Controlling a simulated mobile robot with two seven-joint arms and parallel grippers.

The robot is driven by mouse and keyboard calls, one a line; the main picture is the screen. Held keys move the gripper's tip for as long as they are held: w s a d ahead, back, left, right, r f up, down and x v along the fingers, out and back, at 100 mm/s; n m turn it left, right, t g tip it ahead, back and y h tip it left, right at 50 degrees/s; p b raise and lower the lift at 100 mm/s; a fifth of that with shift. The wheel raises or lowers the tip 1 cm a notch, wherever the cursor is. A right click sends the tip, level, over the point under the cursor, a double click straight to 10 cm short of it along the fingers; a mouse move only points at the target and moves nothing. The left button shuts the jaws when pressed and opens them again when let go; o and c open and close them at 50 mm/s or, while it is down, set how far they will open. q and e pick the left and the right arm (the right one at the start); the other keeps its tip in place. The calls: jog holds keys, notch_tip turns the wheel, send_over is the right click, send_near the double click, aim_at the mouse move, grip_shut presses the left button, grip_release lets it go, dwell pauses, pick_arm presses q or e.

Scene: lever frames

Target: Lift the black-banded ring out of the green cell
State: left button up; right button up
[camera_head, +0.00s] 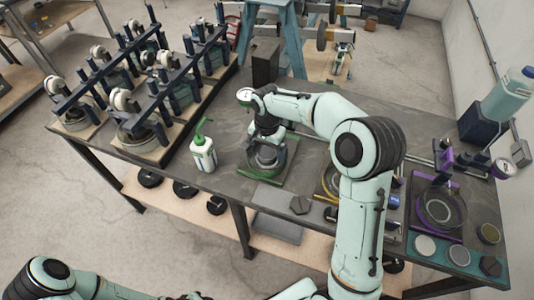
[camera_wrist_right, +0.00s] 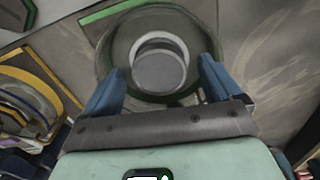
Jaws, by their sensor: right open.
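The green cell (camera_head: 286,172) is a green-edged square on the bench, and its green edge also shows in the wrist view (camera_wrist_right: 104,13). A wide dark round dish (camera_wrist_right: 118,40) sits in it, with a pale ring (camera_wrist_right: 158,40) around a grey round top (camera_wrist_right: 160,70) at its middle. I cannot make out a black band. My right gripper (camera_head: 266,143) is above the cell, pointing down. In the wrist view its two blue fingers (camera_wrist_right: 160,82) are spread wide on either side of the ring and appear apart from it. Part of the cell is hidden by the gripper. My left gripper is out of view.
A white pump bottle (camera_head: 203,155) stands left of the cell. A yellow-edged cell (camera_head: 325,180) and a purple-edged cell (camera_head: 432,208) lie to the right. Racks with dark rails (camera_head: 150,60) fill the left side. A grey plate (camera_head: 268,196) lies in front.

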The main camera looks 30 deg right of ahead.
jog(key=c, duration=1.3)
jog(key=shift+o, duration=0.2)
jog(key=shift+r, duration=0.1)
